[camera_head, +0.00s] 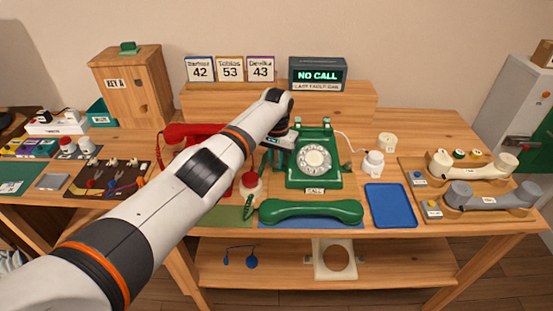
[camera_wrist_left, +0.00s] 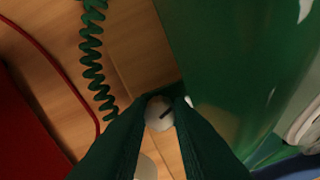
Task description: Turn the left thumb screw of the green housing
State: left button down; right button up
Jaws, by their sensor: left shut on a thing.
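The green phone housing (camera_head: 315,160) with its white dial (camera_head: 314,159) stands upright near the middle of the table. In the left wrist view the housing's green side (camera_wrist_left: 230,50) fills the upper right. A pale round thumb screw (camera_wrist_left: 159,114) with a dark slot sits at the housing's left side, between my left gripper's fingertips (camera_wrist_left: 162,105). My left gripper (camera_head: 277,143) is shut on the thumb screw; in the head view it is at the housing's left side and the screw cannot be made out. My right gripper is not in view.
The green handset (camera_head: 310,211) lies in front of the housing, with a blue tray (camera_head: 390,206) to its right. A red phone (camera_head: 190,133) is partly behind my left arm. A green coiled cord (camera_wrist_left: 92,55) hangs near my fingers.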

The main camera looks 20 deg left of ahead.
pick_arm(q)
jog(key=m, duration=0.5)
jog(key=shift+m, duration=0.3)
jog(key=m, duration=1)
jog(key=shift+m, duration=0.4)
jog(key=m, duration=0.5)
jog(key=shift+m, duration=0.3)
jog(key=c, duration=1.6)
grip_release()
jog(key=shift+o, duration=0.2)
jog(key=shift+r, duration=0.15)
